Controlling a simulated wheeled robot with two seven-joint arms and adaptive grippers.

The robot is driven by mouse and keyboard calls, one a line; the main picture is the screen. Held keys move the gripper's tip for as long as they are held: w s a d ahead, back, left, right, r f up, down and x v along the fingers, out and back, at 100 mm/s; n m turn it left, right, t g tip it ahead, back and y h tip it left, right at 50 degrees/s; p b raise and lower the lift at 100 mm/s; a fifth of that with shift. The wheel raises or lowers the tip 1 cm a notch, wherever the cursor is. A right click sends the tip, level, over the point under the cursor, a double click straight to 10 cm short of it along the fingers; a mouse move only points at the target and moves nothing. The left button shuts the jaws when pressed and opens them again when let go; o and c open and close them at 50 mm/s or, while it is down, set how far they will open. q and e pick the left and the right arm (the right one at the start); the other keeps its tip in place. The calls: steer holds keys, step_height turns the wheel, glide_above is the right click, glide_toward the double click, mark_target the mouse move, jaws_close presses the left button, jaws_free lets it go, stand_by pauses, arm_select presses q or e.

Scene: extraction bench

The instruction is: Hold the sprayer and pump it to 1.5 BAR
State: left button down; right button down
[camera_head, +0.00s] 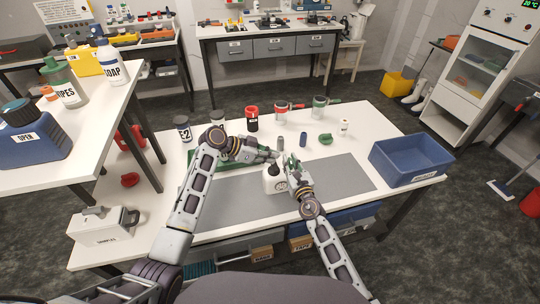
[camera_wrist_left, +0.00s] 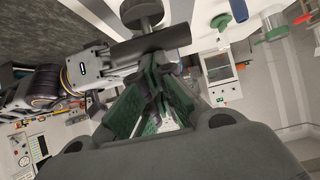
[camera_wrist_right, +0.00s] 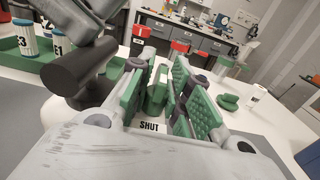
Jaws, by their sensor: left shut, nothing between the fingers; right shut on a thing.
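The dial is too small to read. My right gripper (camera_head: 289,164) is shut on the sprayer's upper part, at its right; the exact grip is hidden. My left gripper (camera_head: 272,155) is shut and empty, just above and behind the sprayer top. Its green fingers (camera_wrist_left: 155,95) are together in the left wrist view. The right gripper's green fingers (camera_wrist_right: 170,95) show close up, with a "SHUT" label (camera_wrist_right: 149,127) below.
The grey mat (camera_head: 345,173) has free room to the right. A blue crate (camera_head: 410,160) stands at the right end. Red and green cups and small bottles stand behind my grippers. A white box (camera_head: 103,226) is at the left. A green tray (camera_wrist_right: 40,65) lies left in the right wrist view.

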mark_target(268, 170)
arm_select(q)
steer(key=shift+s+a+f, duration=0.1)
steer(key=shift+s+f, duration=0.05)
steer(key=shift+f, duration=0.3)
steer(key=shift+s+a+f, duration=0.1)
steer(key=shift+s+f, duration=0.05)
steer(key=shift+f, duration=0.3)
arm_select(e)
steer(key=shift+r, duration=0.2)
arm_select(q)
steer(key=shift+w+a+r, duration=0.1)
steer(key=shift+r, duration=0.4)
arm_select(e)
steer(key=shift+w+d, duration=0.1)
steer(key=shift+f, duration=0.2)
arm_select(q)
steer(key=s+a+r, duration=0.2)
steer(key=a+r, duration=0.6)
steer(key=r, duration=0.2)
steer(key=shift+s+r, duration=0.2)
steer(key=shift+s, duration=0.05)
arm_select(e)
steer(key=c, duration=1.3)
jaws_free()
